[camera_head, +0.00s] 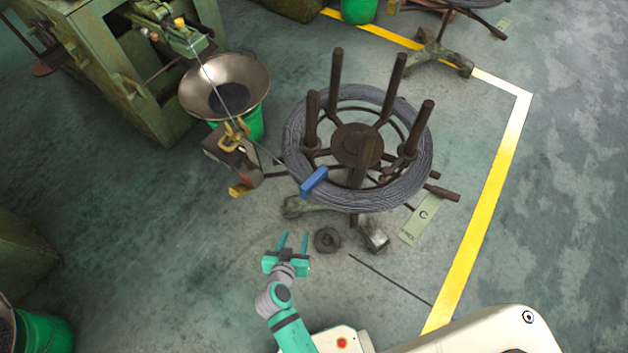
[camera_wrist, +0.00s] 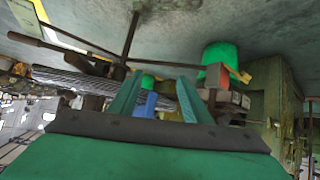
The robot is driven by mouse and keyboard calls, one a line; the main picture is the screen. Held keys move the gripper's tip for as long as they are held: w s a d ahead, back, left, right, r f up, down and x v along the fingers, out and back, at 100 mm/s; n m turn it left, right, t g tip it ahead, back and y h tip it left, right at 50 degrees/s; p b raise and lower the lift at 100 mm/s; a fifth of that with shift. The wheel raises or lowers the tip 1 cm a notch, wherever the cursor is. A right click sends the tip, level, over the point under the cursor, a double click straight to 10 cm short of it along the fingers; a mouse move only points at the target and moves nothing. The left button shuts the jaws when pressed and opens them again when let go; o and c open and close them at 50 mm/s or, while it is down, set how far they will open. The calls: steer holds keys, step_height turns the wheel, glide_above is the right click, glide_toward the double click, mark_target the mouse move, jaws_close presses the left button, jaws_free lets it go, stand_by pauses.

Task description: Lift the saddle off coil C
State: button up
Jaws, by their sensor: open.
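The blue saddle (camera_head: 314,182) sits on the front left rim of the grey wire coil C (camera_head: 296,142). The coil lies around the upright posts of a dark stand, with a label marked C (camera_head: 420,217) on the floor beside it. My gripper (camera_head: 293,240) is open and empty, in front of the coil and apart from the saddle. In the wrist view the saddle (camera_wrist: 147,104) shows beyond my gripper (camera_wrist: 158,88), between its green fingers, its lower part hidden by the gripper. The coil (camera_wrist: 75,80) extends to the left there.
A dark ring (camera_head: 327,240) and a metal block (camera_head: 374,235) are near the stand's foot. A wire runs from the saddle area to a yellow fixture (camera_head: 236,135) beside a metal bowl (camera_head: 224,85). Floor is clear right of the yellow line (camera_head: 486,215).

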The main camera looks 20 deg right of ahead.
steer(key=w+d+r+m+h, duration=0.2)
steer(key=w+m+h, duration=0.1)
steer(key=w, duration=0.3)
steer(key=m+g+h, duration=0.2)
steer(key=m+h, duration=0.1)
steer(key=m, duration=0.1)
glide_toward(314, 180)
steer(key=shift+w+a+f, duration=0.15)
steer(key=shift+w+f, duration=0.1)
steer(key=shift+f, duration=0.3)
steer(key=shift+w+a+f, duration=0.2)
steer(key=shift+w+f, duration=0.1)
steer(key=shift+f, duration=0.3)
steer(key=shift+w+d+h, duration=0.15)
steer(key=shift+d+h, duration=0.1)
steer(key=shift+h, duration=0.05)
steer(key=x, duration=1)
steer(key=shift+d, duration=0.1)
jaws_close()
